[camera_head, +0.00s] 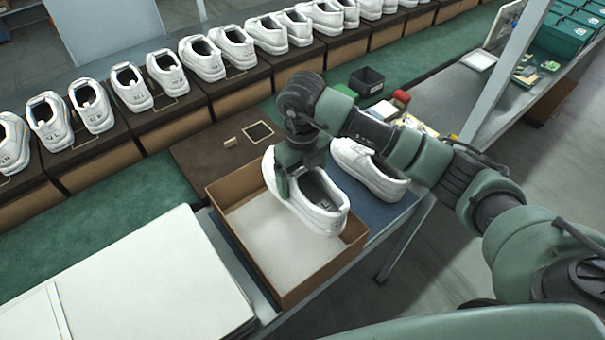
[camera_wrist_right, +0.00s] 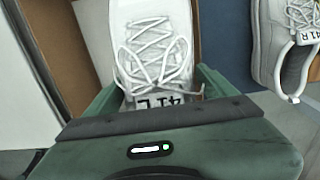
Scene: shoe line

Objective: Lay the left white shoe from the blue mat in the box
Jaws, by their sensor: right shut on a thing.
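The left white shoe (camera_head: 318,206) is in my right gripper (camera_head: 283,186), over the right part of the open brown box (camera_head: 229,233). I cannot tell whether its sole touches the paper inside. In the right wrist view the shoe (camera_wrist_right: 152,45), marked "41 L", sits between the two green fingers of the gripper (camera_wrist_right: 155,88). The other white shoe (camera_head: 369,168) rests on the blue mat (camera_head: 398,208) to the right of the box; it shows "41 R" in the right wrist view (camera_wrist_right: 272,45). My left gripper does not show.
A large white lid or board (camera_head: 125,285) lies left of the box. Pairs of white shoes on brown boxes (camera_head: 177,122) line the back. A black bin (camera_head: 366,80) and a red-topped item (camera_head: 401,98) stand behind my right arm. White paper (camera_head: 265,240) lines the box's clear left part.

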